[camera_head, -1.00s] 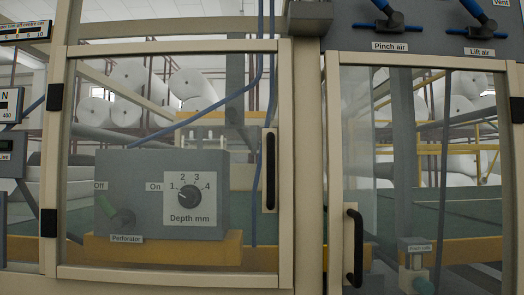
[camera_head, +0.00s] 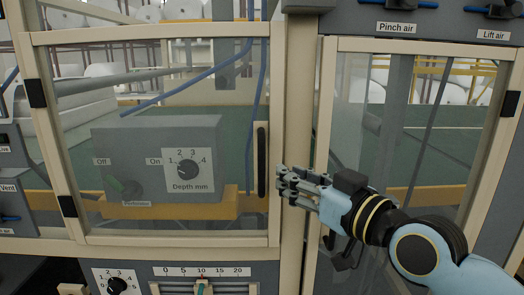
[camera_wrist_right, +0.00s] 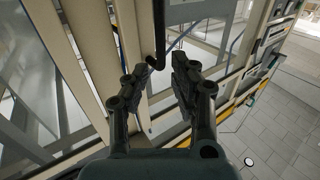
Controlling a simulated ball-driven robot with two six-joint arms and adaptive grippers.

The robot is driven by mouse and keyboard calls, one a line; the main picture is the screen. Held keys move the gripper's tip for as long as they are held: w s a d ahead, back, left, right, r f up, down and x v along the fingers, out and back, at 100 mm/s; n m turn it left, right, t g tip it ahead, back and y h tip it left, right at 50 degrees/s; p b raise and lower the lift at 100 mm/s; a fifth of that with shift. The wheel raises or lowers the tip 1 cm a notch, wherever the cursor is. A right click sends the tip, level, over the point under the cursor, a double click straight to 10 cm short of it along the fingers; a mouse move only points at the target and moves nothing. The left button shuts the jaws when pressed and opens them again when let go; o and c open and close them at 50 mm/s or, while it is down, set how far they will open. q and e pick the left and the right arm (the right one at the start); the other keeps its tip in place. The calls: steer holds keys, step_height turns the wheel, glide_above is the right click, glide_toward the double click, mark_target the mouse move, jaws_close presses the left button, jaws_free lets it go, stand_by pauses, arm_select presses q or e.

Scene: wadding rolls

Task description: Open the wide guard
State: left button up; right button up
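The wide guard (camera_head: 160,240) is the larger cream-framed clear panel on the left in the head view. It looks shut in its frame. Its upright black bar handle (camera_head: 262,160) is on its right edge, and black hinges show on its left edge. My right gripper (camera_head: 284,183) is just right of this handle, in front of the post between the guards, with a small gap seen in the picture. In the wrist view its two fingers (camera_wrist_right: 166,68) stand apart with nothing between them. A dark bar (camera_wrist_right: 159,42) lies beyond the fingertips; I cannot tell which handle it is. My left gripper is not in view.
A narrower guard (camera_head: 420,45) is on the right, partly covered by my right arm. A grey perforator box with a dial (camera_head: 187,168) stands behind the wide guard. A control panel with a slider scale (camera_head: 201,271) is below, and an air-valve panel (camera_head: 440,14) is above right.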

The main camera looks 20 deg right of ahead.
mark_target(264, 162)
steer(key=x, duration=1)
steer(key=shift+f+p, duration=0.1)
steer(key=shift+p, duration=0.25)
steer(key=shift+c, duration=0.2)
jaws_close()
steer(key=shift+a, duration=0.1)
